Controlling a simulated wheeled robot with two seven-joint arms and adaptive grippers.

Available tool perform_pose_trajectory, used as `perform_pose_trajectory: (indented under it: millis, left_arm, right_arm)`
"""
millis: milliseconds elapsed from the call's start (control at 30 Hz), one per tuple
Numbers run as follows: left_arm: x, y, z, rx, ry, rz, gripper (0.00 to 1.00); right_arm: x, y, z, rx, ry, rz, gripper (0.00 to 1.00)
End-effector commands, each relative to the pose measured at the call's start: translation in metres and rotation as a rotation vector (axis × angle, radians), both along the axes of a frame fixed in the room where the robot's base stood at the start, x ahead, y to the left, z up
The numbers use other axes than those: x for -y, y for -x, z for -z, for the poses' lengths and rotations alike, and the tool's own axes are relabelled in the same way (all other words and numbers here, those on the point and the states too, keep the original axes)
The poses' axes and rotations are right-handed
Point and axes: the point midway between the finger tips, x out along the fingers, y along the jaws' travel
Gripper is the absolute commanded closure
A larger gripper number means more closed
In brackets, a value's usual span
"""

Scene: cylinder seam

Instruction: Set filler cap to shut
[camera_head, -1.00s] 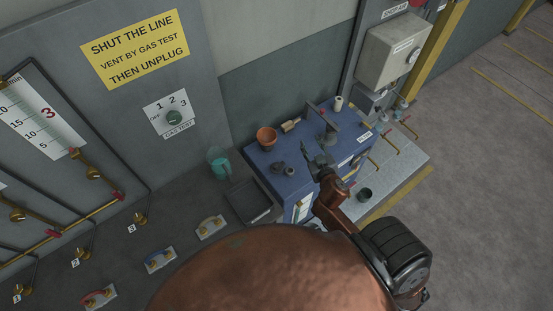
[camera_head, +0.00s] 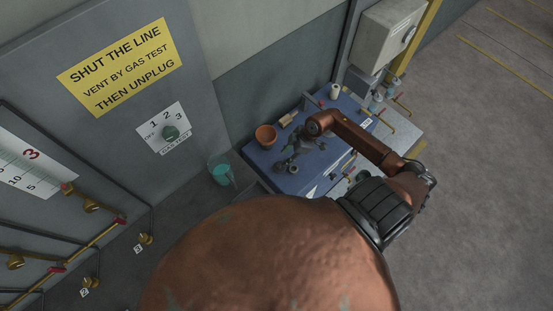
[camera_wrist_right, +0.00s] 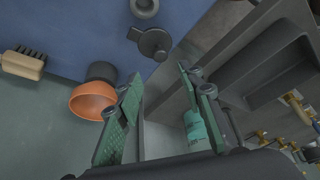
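A dark round cap with a side tab, which looks like the filler cap (camera_wrist_right: 154,43), sits on the blue cabinet top, near its edge in the right wrist view. In the head view a dark round fitting, likely the same cap (camera_head: 281,167), shows at the cabinet's front, small and hard to read. My right gripper (camera_wrist_right: 160,78) has its green-padded fingers apart with nothing between them; the cap lies just beyond the tips, apart from them. In the head view this gripper (camera_head: 299,149) hangs over the cabinet top. My left gripper is not in view.
On the blue cabinet (camera_head: 265,180) stand an orange pot (camera_head: 266,135), a brush (camera_wrist_right: 23,63) and a dark ring (camera_wrist_right: 144,7) near the cap. A teal jug (camera_head: 220,171) stands left of the cabinet. A dark tray (camera_wrist_right: 270,75) lies beside it. Open floor lies right.

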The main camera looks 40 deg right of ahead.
Motion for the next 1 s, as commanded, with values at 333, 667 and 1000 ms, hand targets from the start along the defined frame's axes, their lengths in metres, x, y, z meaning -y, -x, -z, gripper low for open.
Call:
perform_pose_trajectory:
  millis: [333, 667, 1000]
  left_arm:
    - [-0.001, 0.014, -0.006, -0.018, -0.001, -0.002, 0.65]
    - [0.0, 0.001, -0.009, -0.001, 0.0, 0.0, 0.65]
    - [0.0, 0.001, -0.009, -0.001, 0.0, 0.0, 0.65]
  right_arm:
    - [-0.013, -0.008, 0.044, -0.015, 0.004, 0.007, 0.65]
    - [-0.022, -0.015, 0.071, -0.013, 0.006, 0.004, 0.65]
    - [-0.022, -0.015, 0.072, -0.012, 0.006, 0.003, 0.71]
